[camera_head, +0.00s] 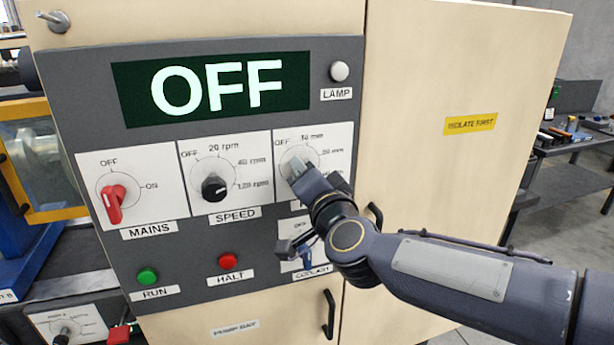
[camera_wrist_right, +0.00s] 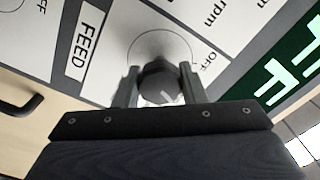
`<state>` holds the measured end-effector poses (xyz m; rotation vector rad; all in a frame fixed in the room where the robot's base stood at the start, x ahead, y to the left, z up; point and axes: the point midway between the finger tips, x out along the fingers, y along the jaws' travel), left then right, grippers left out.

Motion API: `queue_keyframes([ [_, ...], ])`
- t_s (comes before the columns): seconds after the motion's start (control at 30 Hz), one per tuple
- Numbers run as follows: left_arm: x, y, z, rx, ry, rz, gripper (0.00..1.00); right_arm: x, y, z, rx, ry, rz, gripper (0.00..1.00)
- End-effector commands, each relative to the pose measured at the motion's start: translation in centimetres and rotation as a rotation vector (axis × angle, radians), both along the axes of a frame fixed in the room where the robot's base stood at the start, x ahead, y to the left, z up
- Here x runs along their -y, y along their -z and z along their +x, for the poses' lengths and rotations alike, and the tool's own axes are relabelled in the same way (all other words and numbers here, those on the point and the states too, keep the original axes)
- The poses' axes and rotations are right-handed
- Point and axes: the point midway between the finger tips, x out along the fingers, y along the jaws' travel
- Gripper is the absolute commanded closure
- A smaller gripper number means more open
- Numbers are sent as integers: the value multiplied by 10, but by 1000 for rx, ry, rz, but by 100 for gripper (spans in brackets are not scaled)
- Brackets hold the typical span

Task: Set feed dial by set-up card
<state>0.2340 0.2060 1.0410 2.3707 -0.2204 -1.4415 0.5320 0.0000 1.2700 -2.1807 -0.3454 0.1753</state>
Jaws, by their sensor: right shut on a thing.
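The feed dial (camera_wrist_right: 159,84) is a dark round knob on a white plate, with the FEED label (camera_wrist_right: 86,46) beside it in the wrist view. My right gripper (camera_wrist_right: 159,78) is shut on this knob, one finger on each side. In the head view the right gripper (camera_head: 295,174) covers the knob and the FEED label. The feed plate (camera_head: 338,140) shows OFF and several mm marks, some partly hidden by my gripper. I cannot tell clearly which mark the dial points at. No set-up card can be made out. My left gripper is not in view.
The display (camera_head: 212,88) reads OFF. Left of the feed dial are the speed dial (camera_head: 214,187) and the red mains switch (camera_head: 114,201). Below are the green run button (camera_head: 147,277), the red halt button (camera_head: 228,261) and the coolant switch, partly hidden by my gripper.

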Motion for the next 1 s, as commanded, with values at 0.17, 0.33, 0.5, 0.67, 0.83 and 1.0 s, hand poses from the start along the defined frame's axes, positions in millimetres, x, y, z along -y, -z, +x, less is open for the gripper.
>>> queue_keyframes([
  [0.17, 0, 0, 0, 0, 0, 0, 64, 0, 0, 0, 0, 0, -1, 42],
  [0.33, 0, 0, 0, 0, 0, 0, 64, 0, 0, 0, 0, 0, -1, 41],
  [0.5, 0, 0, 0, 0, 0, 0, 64, 1, 0, -3, 1, -1, -1, 41],
  [0.67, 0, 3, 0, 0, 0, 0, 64, 8, 0, -24, 2, 0, 0, 41],
  [0.83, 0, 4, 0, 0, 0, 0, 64, 17, 0, -53, 3, -1, 0, 41],
  [1.0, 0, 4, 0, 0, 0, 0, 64, 23, 0, -70, 1, -1, -1, 41],
])
